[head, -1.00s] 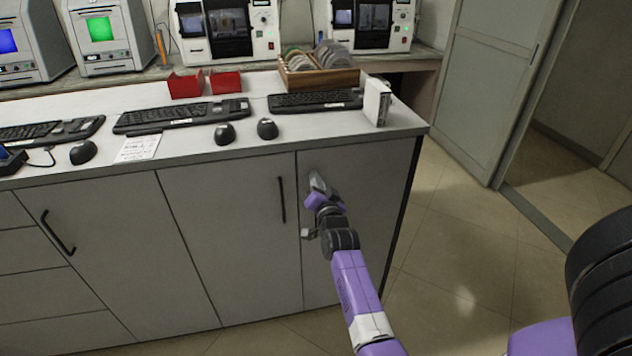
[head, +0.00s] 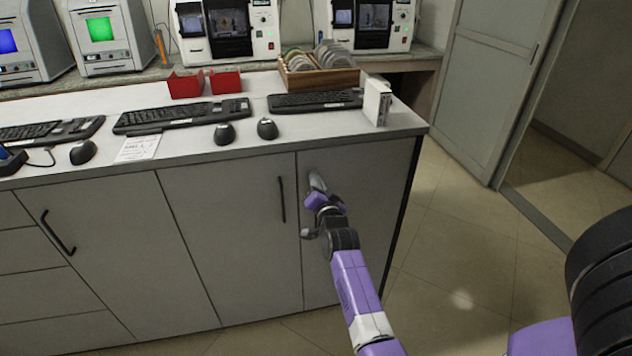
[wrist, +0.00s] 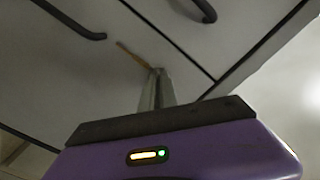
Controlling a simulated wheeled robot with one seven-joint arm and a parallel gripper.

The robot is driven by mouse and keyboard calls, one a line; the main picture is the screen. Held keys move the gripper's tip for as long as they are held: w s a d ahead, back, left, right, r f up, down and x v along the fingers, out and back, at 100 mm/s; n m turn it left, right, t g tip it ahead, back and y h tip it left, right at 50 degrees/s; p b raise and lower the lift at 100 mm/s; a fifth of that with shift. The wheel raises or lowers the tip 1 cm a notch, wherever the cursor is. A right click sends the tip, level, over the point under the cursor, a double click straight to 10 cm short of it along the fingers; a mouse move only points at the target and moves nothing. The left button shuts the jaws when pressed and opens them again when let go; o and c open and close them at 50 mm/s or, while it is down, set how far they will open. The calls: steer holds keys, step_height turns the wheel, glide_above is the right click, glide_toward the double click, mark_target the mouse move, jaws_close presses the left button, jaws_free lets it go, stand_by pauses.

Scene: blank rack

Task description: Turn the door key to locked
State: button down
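My gripper (head: 317,182) is at the upper part of the right-hand cabinet door (head: 370,215), under the counter. In the wrist view its two fingers (wrist: 156,88) lie close together, pointing at the grey cabinet front. I make out nothing between them. A thin orange-brown strip (wrist: 132,54) shows just beyond the fingertips; I cannot tell what it is. I cannot make out the door key or its lock in either view; the gripper covers that part of the door in the head view. Contact with the door cannot be told.
The counter (head: 190,150) carries keyboards (head: 180,116), mice (head: 225,133), red bins (head: 226,82) and a wooden rack (head: 320,78). Black handles (head: 282,200) stick out from the neighbouring doors. Open floor (head: 470,240) lies to the right.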

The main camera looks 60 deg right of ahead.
steer(key=shift+f+n, duration=0.15)
steer(key=shift+n, duration=0.15)
steer(key=shift+n+b, duration=0.95)
steer(key=shift+n, duration=2.55)
steer(key=c, duration=1.6)
jaws_free()
steer(key=shift+c, duration=0.2)
steer(key=shift+a, duration=0.15)
